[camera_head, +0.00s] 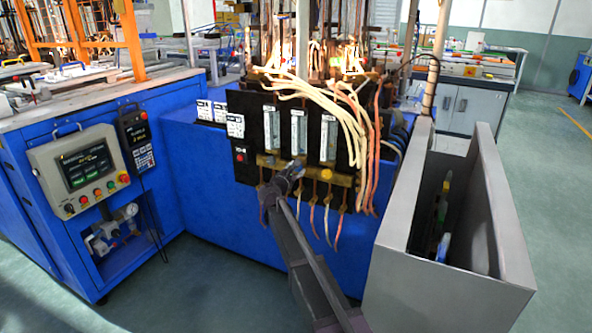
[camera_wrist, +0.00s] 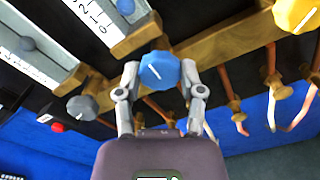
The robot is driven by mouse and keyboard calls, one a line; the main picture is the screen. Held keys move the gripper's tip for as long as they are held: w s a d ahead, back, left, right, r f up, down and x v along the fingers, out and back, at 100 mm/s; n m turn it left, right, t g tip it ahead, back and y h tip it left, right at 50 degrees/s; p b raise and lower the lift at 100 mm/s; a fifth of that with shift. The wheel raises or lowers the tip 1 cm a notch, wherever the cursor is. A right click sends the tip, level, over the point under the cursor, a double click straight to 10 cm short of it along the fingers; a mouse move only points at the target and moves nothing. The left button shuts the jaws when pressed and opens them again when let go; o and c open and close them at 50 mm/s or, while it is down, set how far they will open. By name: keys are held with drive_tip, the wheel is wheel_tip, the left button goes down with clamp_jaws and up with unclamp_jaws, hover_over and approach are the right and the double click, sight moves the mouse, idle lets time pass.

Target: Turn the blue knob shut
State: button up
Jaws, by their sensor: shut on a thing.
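The blue knob (camera_wrist: 159,70) sits on the brass bar (camera_wrist: 128,42) in the wrist view, with a short slanted white line on its face. My gripper (camera_wrist: 160,82) has one finger on each side of the knob and is shut on it. In the head view my gripper (camera_head: 288,176) is at the front of the dark flowmeter panel (camera_head: 252,140), below the middle flowmeter, and hides the blue knob there.
A yellow-orange knob (camera_wrist: 297,14) is to the right and a grey knob (camera_wrist: 82,107) to the left. Scaled flowmeters (camera_wrist: 97,17) stand above. Copper hoses (camera_wrist: 273,85) hang below the bar. A grey open-topped box (camera_head: 425,265) stands right of my arm.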

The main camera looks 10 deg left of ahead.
drive_tip(key=shift+w, duration=0.1)
drive_tip(key=o, duration=1.1)
drive_tip(key=v, duration=1.2)
